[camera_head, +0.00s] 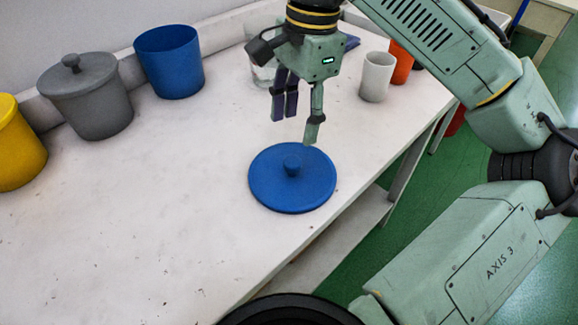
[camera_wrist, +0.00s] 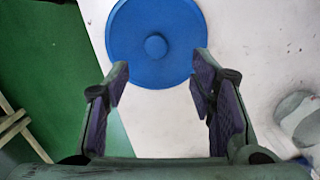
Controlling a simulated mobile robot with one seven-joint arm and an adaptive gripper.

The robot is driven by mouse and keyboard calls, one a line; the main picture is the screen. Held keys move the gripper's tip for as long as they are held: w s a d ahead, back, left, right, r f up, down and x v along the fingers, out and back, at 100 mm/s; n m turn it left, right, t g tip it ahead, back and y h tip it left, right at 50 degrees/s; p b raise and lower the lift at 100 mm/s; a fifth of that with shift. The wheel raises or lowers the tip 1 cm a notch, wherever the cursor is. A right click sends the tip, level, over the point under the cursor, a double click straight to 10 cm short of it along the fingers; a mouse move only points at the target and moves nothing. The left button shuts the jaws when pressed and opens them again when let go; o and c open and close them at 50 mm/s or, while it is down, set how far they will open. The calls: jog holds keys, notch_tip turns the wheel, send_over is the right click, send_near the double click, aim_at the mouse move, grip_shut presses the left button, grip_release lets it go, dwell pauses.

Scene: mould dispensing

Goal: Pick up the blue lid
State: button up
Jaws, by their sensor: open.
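The blue lid (camera_head: 271,187) lies flat on the white table, knob up, near the table's right edge in the head view. In the wrist view the lid (camera_wrist: 130,40) is at the top, with its round knob (camera_wrist: 155,46) in the middle, beyond my fingertips. My gripper (camera_head: 298,118) is open and empty, pointing down above the table, a little behind the lid in the head view. In the wrist view the gripper's two fingers (camera_wrist: 160,88) stand wide apart, with bare table between them. The gripper does not appear to touch the lid.
A lidless blue pot (camera_head: 170,72), a grey lidded pot (camera_head: 95,108) and a yellow lidded pot (camera_head: 18,155) stand along the wall. The table's front left is clear.

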aim_at(293, 161)
jog(key=f, duration=0.5)
jog(key=s+f+p, duration=0.1)
jog(key=f, duration=0.2)
jog(key=shift+a+f, duration=0.25)
jog(key=shift+f, duration=0.05)
jog(key=shift+c, duration=0.4)
grip_shut()
jog(key=shift+r, duration=0.1)
